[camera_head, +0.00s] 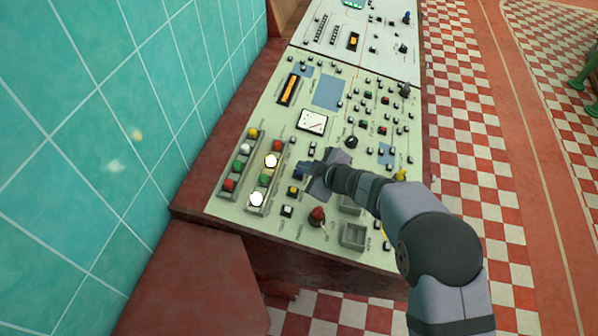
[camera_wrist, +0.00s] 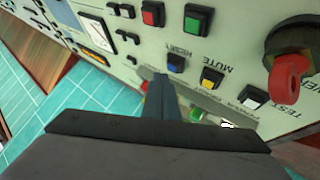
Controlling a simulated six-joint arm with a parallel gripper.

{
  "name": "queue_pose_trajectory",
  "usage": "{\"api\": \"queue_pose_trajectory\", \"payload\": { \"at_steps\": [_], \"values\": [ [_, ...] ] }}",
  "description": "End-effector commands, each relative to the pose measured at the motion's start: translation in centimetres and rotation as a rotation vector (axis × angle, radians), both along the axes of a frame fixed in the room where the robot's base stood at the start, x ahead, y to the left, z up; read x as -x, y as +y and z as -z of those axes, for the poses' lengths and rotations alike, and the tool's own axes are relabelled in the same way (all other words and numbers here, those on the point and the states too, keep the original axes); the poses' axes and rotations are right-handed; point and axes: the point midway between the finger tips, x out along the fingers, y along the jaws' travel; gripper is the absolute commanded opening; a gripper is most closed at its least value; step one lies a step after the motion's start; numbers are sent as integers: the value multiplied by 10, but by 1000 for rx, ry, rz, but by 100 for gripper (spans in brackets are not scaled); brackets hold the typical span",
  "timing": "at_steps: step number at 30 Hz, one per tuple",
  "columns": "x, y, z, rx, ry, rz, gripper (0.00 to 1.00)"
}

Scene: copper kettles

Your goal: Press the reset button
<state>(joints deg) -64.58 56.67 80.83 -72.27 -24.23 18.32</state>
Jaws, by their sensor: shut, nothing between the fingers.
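My gripper (camera_head: 306,167) is shut and empty, reaching over the pale green console from the right. In the wrist view my closed fingers (camera_wrist: 158,78) end right next to the button, slightly left of it and below it. I cannot tell whether they touch it or hover above the panel.
A yellow button (camera_wrist: 212,79) marked "MUTE" and a white button (camera_wrist: 250,99) marked "TEST" sit in line with the blue one. A red-handled knob (camera_head: 317,214) rises nearby. Lit round buttons (camera_head: 257,199) stand left. A teal tiled wall (camera_head: 110,130) bounds the left.

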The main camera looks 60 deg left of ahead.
Motion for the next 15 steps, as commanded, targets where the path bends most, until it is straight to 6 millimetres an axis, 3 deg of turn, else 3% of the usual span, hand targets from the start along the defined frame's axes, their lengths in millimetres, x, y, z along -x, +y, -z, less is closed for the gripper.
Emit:
{"api": "queue_pose_trajectory", "payload": {
  "at_steps": [15],
  "values": [
    [1,1,8,1,0,-1,0]
  ]
}}
